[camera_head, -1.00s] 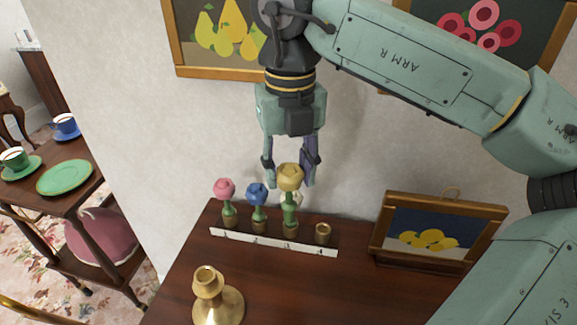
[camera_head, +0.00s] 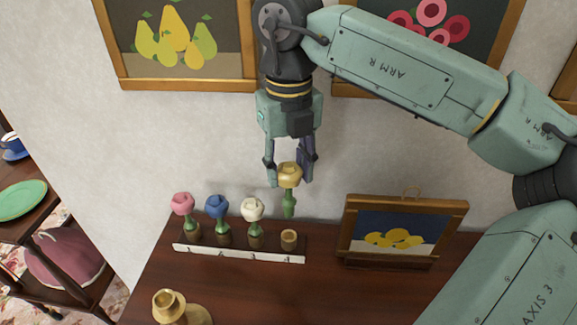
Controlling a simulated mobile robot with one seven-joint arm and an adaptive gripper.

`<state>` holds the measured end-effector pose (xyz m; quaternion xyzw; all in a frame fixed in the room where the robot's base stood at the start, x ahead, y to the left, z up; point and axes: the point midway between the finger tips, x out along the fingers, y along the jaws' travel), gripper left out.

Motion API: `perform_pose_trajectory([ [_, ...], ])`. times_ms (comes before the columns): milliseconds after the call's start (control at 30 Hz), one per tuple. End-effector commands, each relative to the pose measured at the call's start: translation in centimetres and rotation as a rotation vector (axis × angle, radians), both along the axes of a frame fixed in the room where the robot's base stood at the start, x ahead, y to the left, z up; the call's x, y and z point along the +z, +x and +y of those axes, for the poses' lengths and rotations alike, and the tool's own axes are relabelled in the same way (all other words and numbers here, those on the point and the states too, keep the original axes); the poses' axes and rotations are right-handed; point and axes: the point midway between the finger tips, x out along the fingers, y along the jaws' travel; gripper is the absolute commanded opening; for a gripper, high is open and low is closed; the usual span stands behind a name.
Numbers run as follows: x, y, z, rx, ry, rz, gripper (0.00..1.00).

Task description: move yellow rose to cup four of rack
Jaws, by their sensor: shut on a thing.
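A yellow rose (camera_head: 289,176) with a green stem is held in the air by my gripper (camera_head: 290,174), which is shut on it. The rose hangs upright, its stem end a little above the rightmost cup (camera_head: 289,238) of the rack, which is empty. The rack (camera_head: 238,252) has a white front strip with small marks, too small to read. Its other cups hold a pink rose (camera_head: 183,204), a blue rose (camera_head: 217,206) and a white rose (camera_head: 253,209), left to right.
A framed lemon picture (camera_head: 402,228) stands on the dark table (camera_head: 330,288) to the right of the rack. The wall with hung pictures (camera_head: 178,45) is behind.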

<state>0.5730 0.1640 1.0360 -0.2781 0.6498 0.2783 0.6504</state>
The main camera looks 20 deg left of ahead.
Motion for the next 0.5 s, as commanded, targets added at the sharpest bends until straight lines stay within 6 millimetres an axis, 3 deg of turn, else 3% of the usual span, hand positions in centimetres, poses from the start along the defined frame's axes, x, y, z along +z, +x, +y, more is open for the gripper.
perform_pose_trajectory([
  [500, -4.8, 0.0, 0.0, 0.0, 0.0, 0.0, 0.18],
])
